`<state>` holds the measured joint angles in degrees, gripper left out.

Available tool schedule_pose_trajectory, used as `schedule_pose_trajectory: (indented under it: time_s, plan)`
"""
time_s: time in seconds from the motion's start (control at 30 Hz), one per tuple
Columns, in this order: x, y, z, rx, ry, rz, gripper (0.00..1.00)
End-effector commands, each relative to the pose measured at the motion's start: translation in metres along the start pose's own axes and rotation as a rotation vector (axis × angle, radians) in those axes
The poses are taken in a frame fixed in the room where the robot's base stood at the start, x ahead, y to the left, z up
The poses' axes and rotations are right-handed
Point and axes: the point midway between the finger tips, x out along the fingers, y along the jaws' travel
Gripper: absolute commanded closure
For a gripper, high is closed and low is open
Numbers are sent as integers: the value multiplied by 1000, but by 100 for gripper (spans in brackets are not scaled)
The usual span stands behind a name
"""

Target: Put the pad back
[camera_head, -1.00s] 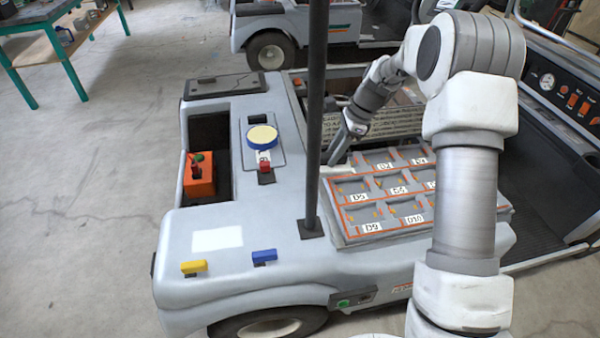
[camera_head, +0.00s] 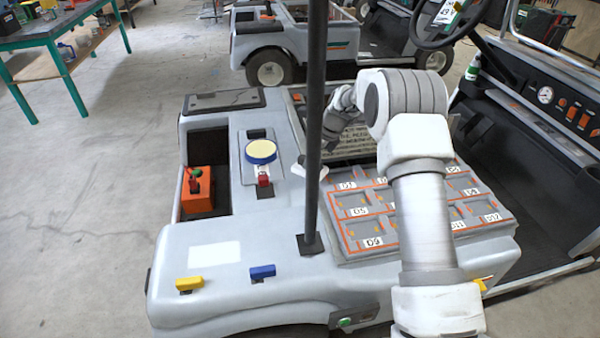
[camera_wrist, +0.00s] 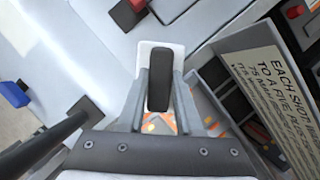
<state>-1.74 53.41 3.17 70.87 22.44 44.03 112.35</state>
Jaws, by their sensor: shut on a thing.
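In the wrist view my gripper (camera_wrist: 160,85) is shut on the dark upright grip of the pad. The pad's white plate (camera_wrist: 146,54) shows beyond the fingers, over the pale cart top. In the head view a small white part of the pad (camera_head: 323,171) shows just right of the black pole, and my fingers are mostly hidden by the pole and arm. I cannot tell whether the pad touches the cart. A flat white rectangle (camera_head: 214,254) lies at the cart's front left.
The black pole (camera_head: 314,120) stands close to my gripper. A compartment tray (camera_head: 360,235) with orange lines lies right of it. A yellow-topped round knob (camera_head: 261,151), an orange box (camera_head: 197,188), and yellow (camera_head: 189,284) and blue (camera_head: 262,272) blocks are at the left.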

Motion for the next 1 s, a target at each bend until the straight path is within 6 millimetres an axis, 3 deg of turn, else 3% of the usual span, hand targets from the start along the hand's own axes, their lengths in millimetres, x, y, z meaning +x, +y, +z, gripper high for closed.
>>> schedule_pose_trajectory:
  time_s: [0.17, 0.43, 0.8, 1.0]
  plan:
    - [30, -7, 18, -3, 0, 0, 100]
    - [45, -13, 32, -2, 1, -1, 100]
    - [84, -13, 17, -1, 1, 1, 100]
    - [82, -13, 17, -2, 0, 0, 100]
